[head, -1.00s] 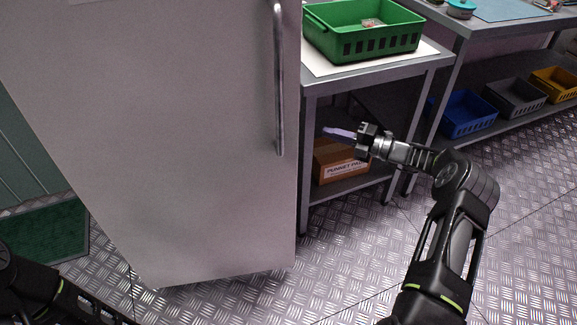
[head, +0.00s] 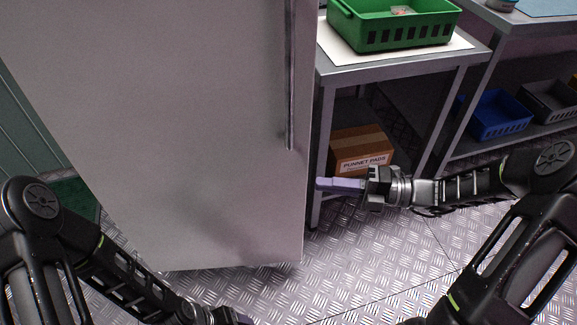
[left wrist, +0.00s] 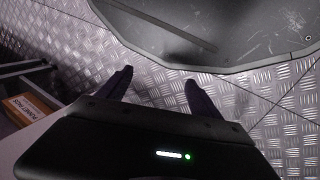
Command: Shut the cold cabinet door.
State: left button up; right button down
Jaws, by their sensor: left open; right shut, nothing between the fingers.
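The cold cabinet door (head: 170,120) is a large pale grey panel filling the left and middle of the head view. Its long vertical handle (head: 290,80) runs along the right part of the panel. My right gripper (head: 322,184) is shut and empty, with its pale purple fingers just right of the door's right edge; I cannot tell whether they touch it. My left gripper (head: 245,321) is low at the bottom edge of the head view, mostly cut off. In the left wrist view its two dark fingers (left wrist: 158,85) are apart with only floor between them.
A metal table (head: 400,65) right of the door carries a green crate (head: 395,32). A cardboard box (head: 362,152) sits on its lower shelf. A blue bin (head: 500,115) and a grey bin (head: 550,100) stand on another shelf. The tread-plate floor (head: 350,275) in front is clear.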

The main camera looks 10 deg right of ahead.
aim_at(282, 166)
jog(key=w+a+b, duration=0.1)
jog(key=w+a, duration=0.1)
jog(key=a, duration=0.1)
jog(key=w+a+b, duration=0.2)
jog(key=a, duration=0.1)
jog(key=w+a+b, duration=0.1)
jog(key=w+a, duration=0.1)
jog(key=a, duration=0.1)
jog(key=shift+w+f, duration=0.15)
jog(key=shift+w, duration=0.2)
jog(key=shift+w+d+b, duration=0.1)
jog(key=shift+w+b, duration=0.25)
jog(key=shift+w, duration=0.15)
jog(key=shift+r, duration=0.2)
